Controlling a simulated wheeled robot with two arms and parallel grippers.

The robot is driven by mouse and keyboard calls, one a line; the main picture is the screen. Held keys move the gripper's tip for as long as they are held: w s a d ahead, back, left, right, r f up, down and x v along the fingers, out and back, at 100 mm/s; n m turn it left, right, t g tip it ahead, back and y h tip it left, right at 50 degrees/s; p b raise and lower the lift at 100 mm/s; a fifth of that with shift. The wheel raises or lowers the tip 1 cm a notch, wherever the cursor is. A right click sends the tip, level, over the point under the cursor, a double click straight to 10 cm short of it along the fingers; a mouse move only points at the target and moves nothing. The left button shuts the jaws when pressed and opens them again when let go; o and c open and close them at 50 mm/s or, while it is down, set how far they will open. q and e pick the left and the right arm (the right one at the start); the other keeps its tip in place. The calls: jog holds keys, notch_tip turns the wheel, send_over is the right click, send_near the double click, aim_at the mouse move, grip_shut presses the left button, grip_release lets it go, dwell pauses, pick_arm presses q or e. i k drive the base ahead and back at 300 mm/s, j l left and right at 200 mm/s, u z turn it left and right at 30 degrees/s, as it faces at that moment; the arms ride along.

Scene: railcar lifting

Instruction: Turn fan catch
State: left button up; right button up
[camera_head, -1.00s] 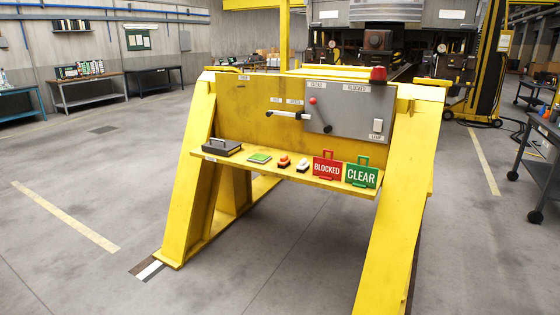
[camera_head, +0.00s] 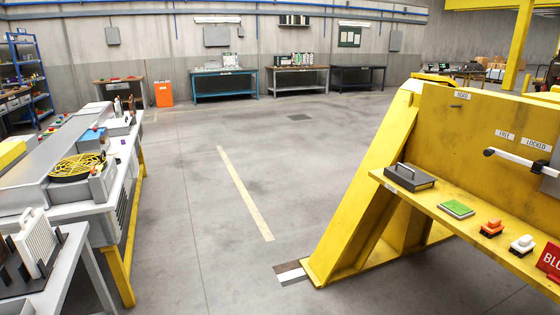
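A round yellow fan grille (camera_head: 77,167) lies flat on top of a long grey unit (camera_head: 62,208) at the left of the head view. Small parts sit beside the grille, among them a blue piece (camera_head: 92,134) and a grey block with a small purple part on it. I cannot make out which part is the fan catch at this distance. Neither of my grippers is in view.
A yellow buffer frame (camera_head: 368,190) stands at the right; its shelf holds a dark handled box (camera_head: 409,177), a green pad (camera_head: 456,209) and small blocks. A table (camera_head: 75,240) with a white rack is at the near left. Open floor lies between.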

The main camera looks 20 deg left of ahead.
aim_at(93, 172)
jog(key=i+j+u, duration=0.2)
jog(key=i+u, duration=1.15)
jog(key=i, duration=0.45)
jog(key=i+u, duration=0.1)
jog(key=i, duration=0.5)
jog(key=i+l+u, duration=0.15)
jog(key=i, duration=0.4)
